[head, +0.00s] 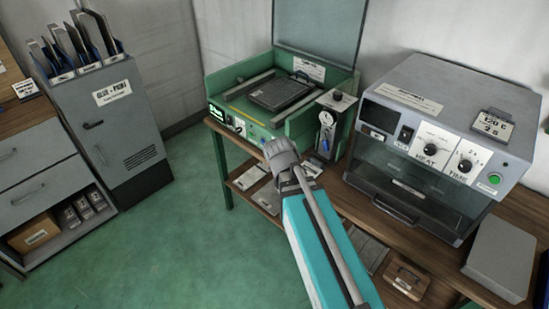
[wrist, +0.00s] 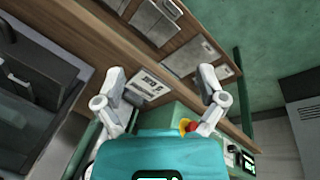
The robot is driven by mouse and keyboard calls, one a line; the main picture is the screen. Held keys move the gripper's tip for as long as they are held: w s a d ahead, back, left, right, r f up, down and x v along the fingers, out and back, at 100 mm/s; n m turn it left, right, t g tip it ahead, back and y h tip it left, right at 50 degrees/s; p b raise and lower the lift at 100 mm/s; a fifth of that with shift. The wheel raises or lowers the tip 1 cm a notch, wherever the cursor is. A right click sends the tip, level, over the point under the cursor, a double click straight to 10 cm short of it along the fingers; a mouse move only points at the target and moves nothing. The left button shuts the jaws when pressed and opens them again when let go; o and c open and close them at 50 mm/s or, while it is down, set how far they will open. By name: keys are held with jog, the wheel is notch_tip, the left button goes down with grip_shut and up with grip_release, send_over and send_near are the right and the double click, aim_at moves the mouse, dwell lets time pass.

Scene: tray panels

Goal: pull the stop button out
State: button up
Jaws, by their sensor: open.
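The stop button (wrist: 191,126) shows in the wrist view as a small red cap with yellow beside it, by the base of my right-hand finger and partly hidden. Whether it is pushed in or out I cannot tell. In the head view I cannot make it out; my arm and gripper cover part of the green machine's front (head: 225,110). My gripper (wrist: 162,76) is open and empty, its two fingers wide apart in the wrist view. In the head view my gripper (head: 281,153) is in front of the green machine, and its fingers are hard to separate.
A grey oven (head: 440,110) with HEAT and TIME knobs stands right of the green machine on a wooden bench. A gauge unit (head: 328,122) is just right of my gripper. A lower shelf (head: 255,190) holds flat plates. Green floor at the left is clear.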

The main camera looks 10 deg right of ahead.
jog(key=w+a+f+m+t+h+b, duration=0.2)
jog(key=w+f+m+t+h+b, duration=0.4)
jog(key=w+b, duration=0.6)
jog(key=w+a+m+t+h+b, duration=0.2)
jog(key=w+a+t+h+b, duration=0.2)
jog(key=a+b, duration=0.6)
jog(key=shift+w+a+f+m+h+b, duration=0.15)
jog(key=shift+w+f+m+h+b, duration=0.2)
jog(key=shift+w+h+b, duration=0.35)
jog(key=shift+w, duration=0.15)
jog(key=shift+x, duration=6.95)
jog(key=shift+r, duration=0.1)
